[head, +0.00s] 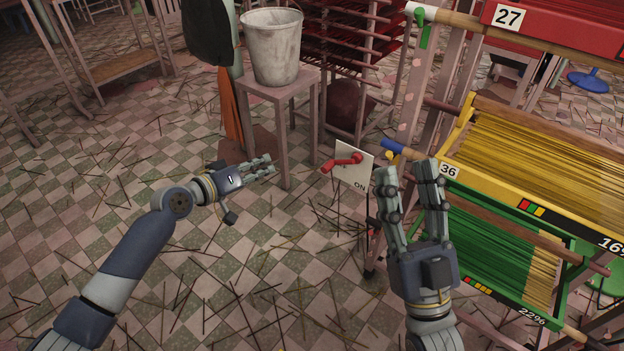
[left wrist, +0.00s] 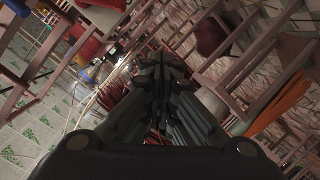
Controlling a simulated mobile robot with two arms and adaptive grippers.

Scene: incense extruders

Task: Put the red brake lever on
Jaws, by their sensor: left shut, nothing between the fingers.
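The red brake lever (head: 342,162) is mounted on a small white plate (head: 353,178) marked "ON" near its lower edge. The plate is fixed by the rack, in the middle of the head view. The lever's handle points left and slightly down. My left gripper (head: 268,164) is to the left of the lever, apart from it, with its fingers together and empty. The closed fingers also show in the left wrist view (left wrist: 160,75). My right gripper (head: 408,170) points up in front of the rack, right of the plate, with its fingers apart and nothing between them.
A stool (head: 277,88) with a grey bucket (head: 271,48) stands behind my left gripper. The rack at right holds yellow (head: 545,160) and green (head: 490,245) trays of incense sticks. Loose sticks litter the checkered floor (head: 215,275). Open room lies left of the lever.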

